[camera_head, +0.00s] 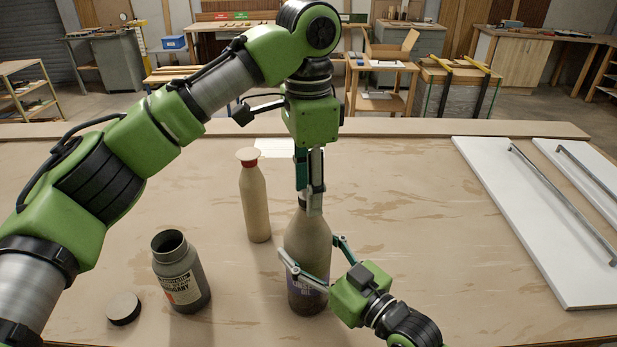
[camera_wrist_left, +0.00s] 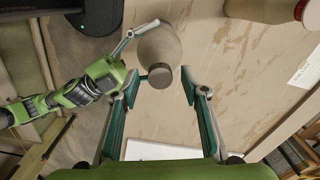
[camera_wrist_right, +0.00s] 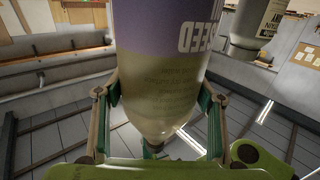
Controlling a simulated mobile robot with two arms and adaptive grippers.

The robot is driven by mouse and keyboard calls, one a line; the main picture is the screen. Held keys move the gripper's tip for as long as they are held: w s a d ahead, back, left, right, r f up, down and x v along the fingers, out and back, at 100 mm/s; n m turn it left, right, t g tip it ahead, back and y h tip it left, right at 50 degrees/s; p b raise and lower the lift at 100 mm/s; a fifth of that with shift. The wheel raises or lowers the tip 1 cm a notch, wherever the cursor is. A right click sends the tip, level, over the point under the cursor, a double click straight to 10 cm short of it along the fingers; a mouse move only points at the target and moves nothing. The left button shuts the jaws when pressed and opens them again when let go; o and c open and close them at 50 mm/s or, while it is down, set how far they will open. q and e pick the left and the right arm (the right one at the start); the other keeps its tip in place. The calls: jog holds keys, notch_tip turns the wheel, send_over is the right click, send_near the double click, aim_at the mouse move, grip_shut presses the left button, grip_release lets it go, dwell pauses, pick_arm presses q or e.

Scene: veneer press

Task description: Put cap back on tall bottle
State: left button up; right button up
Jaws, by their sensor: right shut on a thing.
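A tall brown-green bottle (camera_head: 307,243) with a purple label stands upright at the front centre of the table. My left gripper (camera_head: 314,208) points down over the bottle's neck. In the left wrist view its fingers (camera_wrist_left: 160,88) are apart, with the bottle's dark round top (camera_wrist_left: 160,76) between them; I cannot tell whether that top is a cap or the mouth. A loose black cap (camera_head: 123,308) lies on the table at the front left.
An open dark jar (camera_head: 181,275) with a white label stands beside the black cap. A slim beige bottle (camera_head: 256,200) with a flared reddish top stands behind. White panels (camera_head: 520,215) with metal handles lie at the right. The table between is mostly clear.

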pick_arm(q)
notch_tip(320, 180, up, 12)
dwell(0.4)
pick_arm(e)
jog(key=o, duration=2.3)
pick_arm(q)
jog(key=shift+f, duration=0.1)
pick_arm(e)
jog(key=v, duration=1.1)
jog(key=shift+s+d, duration=0.3)
